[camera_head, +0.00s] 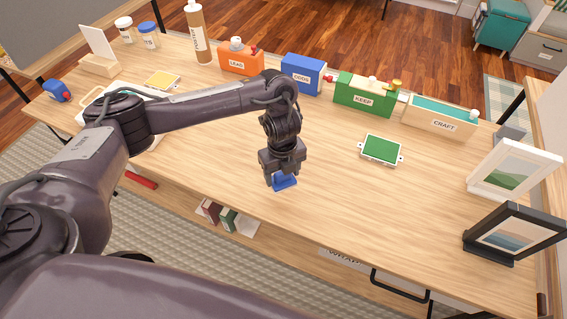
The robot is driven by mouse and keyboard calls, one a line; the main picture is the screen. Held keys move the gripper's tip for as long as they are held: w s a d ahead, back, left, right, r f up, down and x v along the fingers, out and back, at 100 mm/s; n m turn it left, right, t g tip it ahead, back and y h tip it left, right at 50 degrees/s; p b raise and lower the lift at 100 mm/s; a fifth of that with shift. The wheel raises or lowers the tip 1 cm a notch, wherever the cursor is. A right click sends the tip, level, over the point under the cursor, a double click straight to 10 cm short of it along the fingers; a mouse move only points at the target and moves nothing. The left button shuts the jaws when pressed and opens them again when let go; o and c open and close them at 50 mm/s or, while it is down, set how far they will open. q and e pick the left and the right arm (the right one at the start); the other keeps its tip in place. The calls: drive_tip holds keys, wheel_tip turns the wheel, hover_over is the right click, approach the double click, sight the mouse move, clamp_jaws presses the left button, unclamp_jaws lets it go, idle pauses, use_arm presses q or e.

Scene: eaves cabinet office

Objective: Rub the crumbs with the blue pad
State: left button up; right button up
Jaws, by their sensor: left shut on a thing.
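The blue pad (284,183) is in my left gripper (279,178), near the front edge of the wooden desk. The gripper points down and is shut on the pad. The pad is at or just above the desk top; I cannot tell if it touches. I cannot make out any crumbs; the gripper and pad may hide some. My right gripper is not in view.
Labelled boxes, orange (241,59), blue (303,74), green (364,94) and cream (440,118), line the back. A small green tray (381,150) lies right of the gripper. White (516,169) and black (513,235) frames stand at the right. The desk (345,205) around the pad is clear.

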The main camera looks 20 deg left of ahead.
use_arm(q)
wheel_tip(320, 180, up, 2)
drive_tip(key=shift+a+p, duration=0.15)
drive_tip(key=shift+p, duration=0.45)
drive_tip(key=shift+r+p, duration=0.3)
drive_tip(key=shift+r, duration=0.15)
drive_tip(key=shift+f, duration=0.1)
